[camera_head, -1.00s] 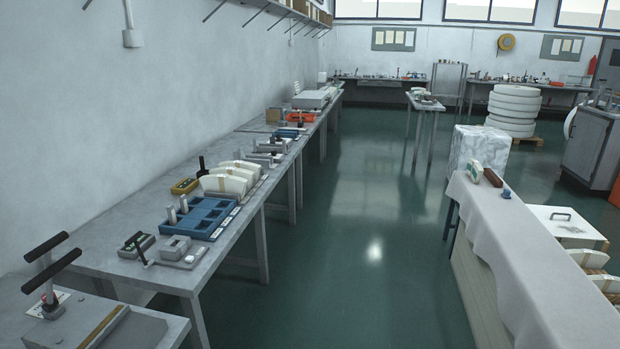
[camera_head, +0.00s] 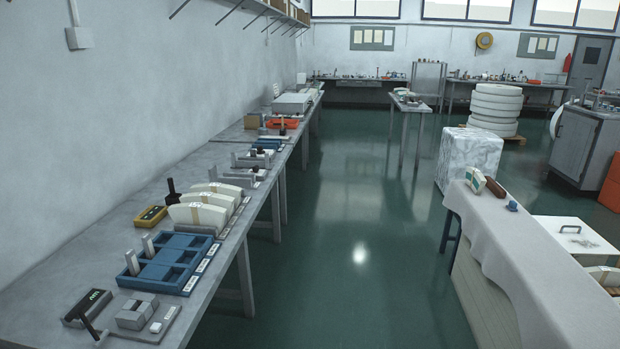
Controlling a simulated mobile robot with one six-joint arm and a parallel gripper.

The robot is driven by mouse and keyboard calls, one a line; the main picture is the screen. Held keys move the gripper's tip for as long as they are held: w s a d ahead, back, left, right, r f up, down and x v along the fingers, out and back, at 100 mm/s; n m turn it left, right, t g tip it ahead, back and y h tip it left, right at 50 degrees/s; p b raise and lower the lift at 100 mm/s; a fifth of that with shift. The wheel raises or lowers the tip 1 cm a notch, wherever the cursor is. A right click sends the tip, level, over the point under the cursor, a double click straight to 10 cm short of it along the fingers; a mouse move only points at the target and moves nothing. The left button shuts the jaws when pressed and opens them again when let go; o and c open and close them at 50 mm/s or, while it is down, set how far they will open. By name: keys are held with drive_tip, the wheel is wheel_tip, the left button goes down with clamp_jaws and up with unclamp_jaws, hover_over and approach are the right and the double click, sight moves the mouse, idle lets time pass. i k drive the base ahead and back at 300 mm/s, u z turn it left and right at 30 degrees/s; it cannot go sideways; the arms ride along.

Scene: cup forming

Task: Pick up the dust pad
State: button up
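No object in view can be identified for certain as the dust pad. A small white block with green marking (camera_head: 475,181) stands on the cloth-draped table (camera_head: 520,255) at the right. A brown rounded piece (camera_head: 495,188) and a small blue object (camera_head: 513,206) are beside it. On the left workbench (camera_head: 215,320) there is a small white piece (camera_head: 156,327) on a grey plate, too small to identify. My gripper is not in view.
The left bench carries a blue tray (camera_head: 190,286), white curved pieces (camera_head: 198,214) and a yellow box (camera_head: 151,216). The green floor (camera_head: 345,260) between bench and draped table is clear. A wrapped block (camera_head: 467,157) and stacked white rings (camera_head: 495,105) stand farther back.

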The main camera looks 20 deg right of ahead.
sight(512, 207)
drive_tip(key=z, duration=0.3)
drive_tip(key=i, duration=1.6)
drive_tip(key=z, duration=0.85)
drive_tip(key=i, duration=0.6)
drive_tip(key=z, duration=1)
drive_tip(key=i, duration=1.1)
drive_tip(key=z, duration=0.6)
